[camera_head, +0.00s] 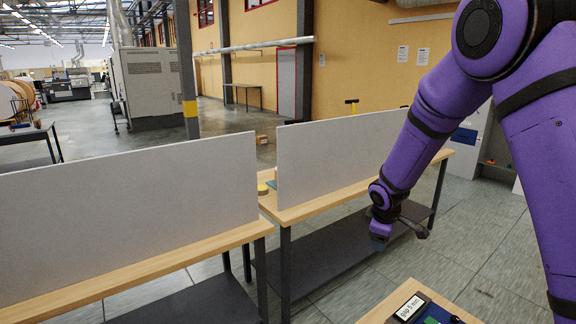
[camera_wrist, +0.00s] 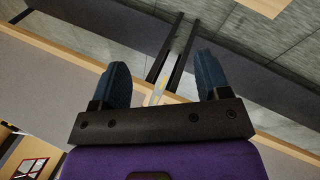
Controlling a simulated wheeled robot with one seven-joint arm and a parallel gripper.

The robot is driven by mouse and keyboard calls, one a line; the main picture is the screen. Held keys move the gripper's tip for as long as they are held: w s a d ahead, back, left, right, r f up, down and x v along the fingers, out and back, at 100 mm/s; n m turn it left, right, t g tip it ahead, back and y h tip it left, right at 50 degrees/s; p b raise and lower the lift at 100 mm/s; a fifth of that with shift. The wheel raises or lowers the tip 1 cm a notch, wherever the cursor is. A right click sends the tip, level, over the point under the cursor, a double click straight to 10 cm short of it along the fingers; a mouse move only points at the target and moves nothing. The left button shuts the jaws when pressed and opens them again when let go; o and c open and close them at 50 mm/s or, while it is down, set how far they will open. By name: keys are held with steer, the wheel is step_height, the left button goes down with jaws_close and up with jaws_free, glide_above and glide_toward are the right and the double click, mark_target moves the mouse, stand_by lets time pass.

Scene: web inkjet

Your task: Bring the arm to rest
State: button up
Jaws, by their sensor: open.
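My gripper (camera_wrist: 162,80) shows in the wrist view with its two dark blue fingers spread wide apart. Nothing is between the fingers except the far background of a table edge, dark legs and floor. In the head view my purple arm comes down from the upper right. My gripper (camera_head: 380,243) hangs at its lower end, in front of the right-hand table and above the tiled floor. Its fingers are small and dark there.
Two wooden tables stand ahead, with a grey panel (camera_head: 120,215) on the left one and another panel (camera_head: 335,155) on the right one. A wooden surface (camera_head: 376,312) at the bottom right carries a labelled dark box (camera_head: 422,308). Tiled floor (camera_head: 465,225) is open at the right.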

steer(key=s+d+r+m, duration=0.2)
steer(key=s+r+m, duration=0.1)
steer(key=s+r, duration=0.6)
steer(key=s+d+r+m, duration=0.25)
steer(key=s+r, duration=0.35)
steer(key=r, duration=0.5)
steer(key=s+r+m, duration=0.3)
steer(key=s, duration=0.8)
steer(key=s+r+m+t+y, duration=0.1)
steer(key=s+r+m, duration=0.2)
steer(key=s, duration=0.8)
steer(key=shift+s+a+r+y, duration=0.2)
steer(key=shift+s+y, duration=0.1)
steer(key=shift+s, duration=0.05)
steer(key=shift+m, duration=0.25)
